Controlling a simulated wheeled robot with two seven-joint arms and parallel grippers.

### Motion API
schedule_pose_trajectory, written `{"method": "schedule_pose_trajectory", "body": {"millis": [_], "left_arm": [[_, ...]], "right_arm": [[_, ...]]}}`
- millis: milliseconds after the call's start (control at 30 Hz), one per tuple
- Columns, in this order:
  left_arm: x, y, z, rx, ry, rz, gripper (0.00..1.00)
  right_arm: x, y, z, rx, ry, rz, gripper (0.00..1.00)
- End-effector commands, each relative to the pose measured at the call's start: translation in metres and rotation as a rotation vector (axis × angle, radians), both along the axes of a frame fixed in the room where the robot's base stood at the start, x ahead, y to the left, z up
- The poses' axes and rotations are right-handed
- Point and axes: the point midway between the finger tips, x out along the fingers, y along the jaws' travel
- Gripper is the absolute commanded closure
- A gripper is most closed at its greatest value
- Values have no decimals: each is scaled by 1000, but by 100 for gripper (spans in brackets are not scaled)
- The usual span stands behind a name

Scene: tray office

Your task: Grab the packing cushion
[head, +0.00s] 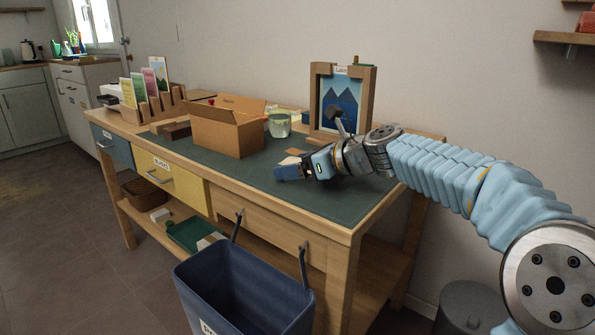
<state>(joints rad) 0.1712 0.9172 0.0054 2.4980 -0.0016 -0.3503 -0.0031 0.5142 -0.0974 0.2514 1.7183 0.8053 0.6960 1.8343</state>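My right gripper (289,172) reaches in from the right, low over the green mat (330,198) on the workbench. Its blue end is seen from the side, and I cannot tell whether the fingers are apart or closed on something. I cannot clearly make out a packing cushion; the gripper may hide it. A small tan flat piece (293,152) lies on the mat just behind the gripper. An open cardboard box (228,136) stands on the mat to the left of the gripper. My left gripper is not in view.
A glass bowl (279,126) stands behind the box, and a framed mountain picture (341,103) stands at the back. A card rack (152,106) is at the left end. A blue bin (243,290) hangs at the bench front. The mat's front right is clear.

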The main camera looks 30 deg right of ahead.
Motion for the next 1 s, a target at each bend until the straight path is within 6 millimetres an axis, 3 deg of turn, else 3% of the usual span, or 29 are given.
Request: {"method": "schedule_pose_trajectory", "body": {"millis": [33,333,733,933,1000], "left_arm": [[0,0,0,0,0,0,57],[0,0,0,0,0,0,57],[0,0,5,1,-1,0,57],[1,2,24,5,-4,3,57],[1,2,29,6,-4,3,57]], "right_arm": [[0,0,0,0,0,0,29],[0,0,0,0,0,0,75],[0,0,8,-1,-2,1,76],[0,1,41,-2,-3,1,76],[-5,14,54,-3,-4,4,76]]}}
